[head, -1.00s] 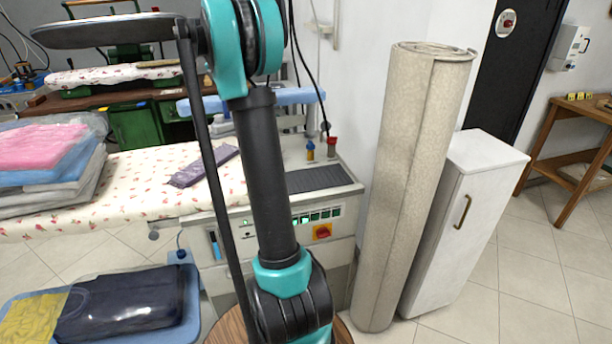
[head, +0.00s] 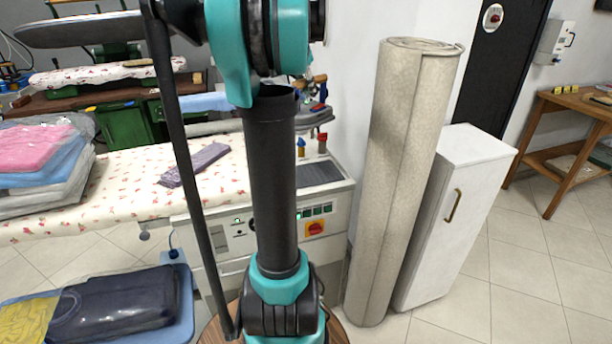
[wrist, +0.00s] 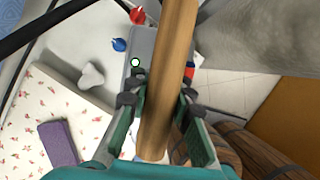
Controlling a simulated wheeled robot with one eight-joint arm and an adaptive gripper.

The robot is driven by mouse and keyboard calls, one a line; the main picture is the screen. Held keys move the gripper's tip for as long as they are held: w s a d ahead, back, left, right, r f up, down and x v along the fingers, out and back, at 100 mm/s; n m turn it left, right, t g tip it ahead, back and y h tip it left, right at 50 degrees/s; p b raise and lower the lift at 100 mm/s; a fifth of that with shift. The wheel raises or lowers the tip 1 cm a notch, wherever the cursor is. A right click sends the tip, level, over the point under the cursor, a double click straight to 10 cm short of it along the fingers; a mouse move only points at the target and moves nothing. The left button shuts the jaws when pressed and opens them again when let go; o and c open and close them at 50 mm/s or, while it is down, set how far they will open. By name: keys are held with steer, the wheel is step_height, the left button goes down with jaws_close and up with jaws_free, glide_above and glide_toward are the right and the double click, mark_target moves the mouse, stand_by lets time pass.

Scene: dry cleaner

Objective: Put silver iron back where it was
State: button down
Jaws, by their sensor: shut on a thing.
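My gripper (wrist: 158,92) is shut on a long tan wooden handle (wrist: 174,45) in the wrist view; I take it as the silver iron's handle. In the head view my arm hides most of the gripper. A grey body with a red part, seemingly the silver iron (head: 316,116), shows just right of the arm, above the back of the pressing station. The dark ribbed rest pad (head: 319,173) on the station's right end is bare where visible. I cannot tell how far the iron is above it.
Red (head: 322,143) and blue (head: 301,147) knobs stand behind the pad. A tall beige roll (head: 405,180) and a white cabinet (head: 455,220) stand to the right. A purple folded cloth (head: 195,164) lies on the floral ironing board (head: 115,195); bagged clothes (head: 40,150) are at the left.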

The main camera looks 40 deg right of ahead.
steer(key=shift+s+d, duration=0.3)
steer(key=shift+s, duration=0.3)
step_height(320, 180, down, 20)
stand_by(0.5)
steer(key=c, duration=1.9)
jaws_free()
steer(key=shift+f, duration=0.1)
steer(key=o, duration=0.6)
steer(key=shift+c, duration=0.2)
